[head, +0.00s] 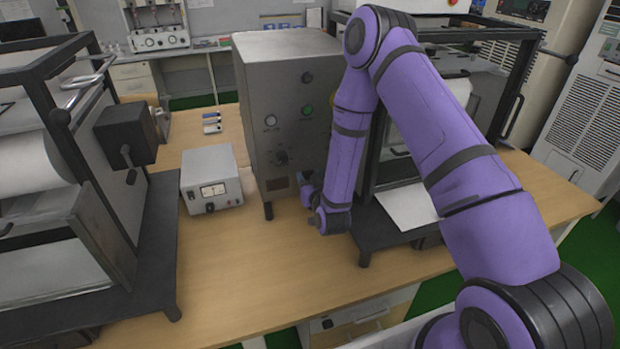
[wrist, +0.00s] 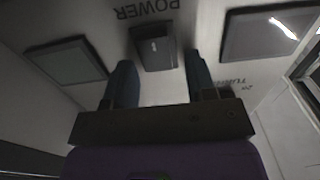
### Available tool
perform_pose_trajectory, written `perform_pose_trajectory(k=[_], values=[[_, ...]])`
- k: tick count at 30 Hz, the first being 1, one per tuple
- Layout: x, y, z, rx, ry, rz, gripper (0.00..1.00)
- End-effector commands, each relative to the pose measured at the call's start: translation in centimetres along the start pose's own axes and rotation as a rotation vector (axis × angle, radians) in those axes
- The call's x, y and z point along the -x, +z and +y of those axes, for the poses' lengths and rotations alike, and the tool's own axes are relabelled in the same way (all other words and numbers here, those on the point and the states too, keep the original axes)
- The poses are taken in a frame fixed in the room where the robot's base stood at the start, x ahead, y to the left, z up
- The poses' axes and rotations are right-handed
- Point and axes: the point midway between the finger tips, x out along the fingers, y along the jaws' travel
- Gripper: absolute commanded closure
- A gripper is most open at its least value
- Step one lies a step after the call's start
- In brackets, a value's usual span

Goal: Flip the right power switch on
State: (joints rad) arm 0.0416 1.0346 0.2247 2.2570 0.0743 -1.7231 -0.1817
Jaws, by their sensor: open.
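A dark power switch (wrist: 154,48) shows in the wrist view on a pale panel, with an upside-down "POWER" label beside it. My gripper (wrist: 158,72) is open, with one blue-grey finger on each side of the switch's near end. I cannot tell whether the fingers touch it. In the head view my gripper (head: 306,186) is low at the right front of the grey metal cabinet (head: 285,90). My forearm hides part of the cabinet's right side. The switch is hidden in the head view, and its on or off position cannot be told.
A small white meter box (head: 211,180) stands left of the cabinet on the wooden table (head: 240,255). Black-framed machines stand at left (head: 130,235) and right (head: 370,240). Two dark square panels (wrist: 68,62) (wrist: 267,35) flank the switch.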

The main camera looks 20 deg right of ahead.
Motion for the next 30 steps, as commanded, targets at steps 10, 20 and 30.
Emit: perform_pose_trajectory(k=[10, 20, 30], values=[[0.0, -0.01, -0.01, 0.0, 0.0, 0.0, 0.81], [0.03, 0.15, -0.05, 0.001, 0.0, 0.043, 0.98], [0.33, 0.74, -0.05, 0.002, 0.003, 0.206, 0.98]])
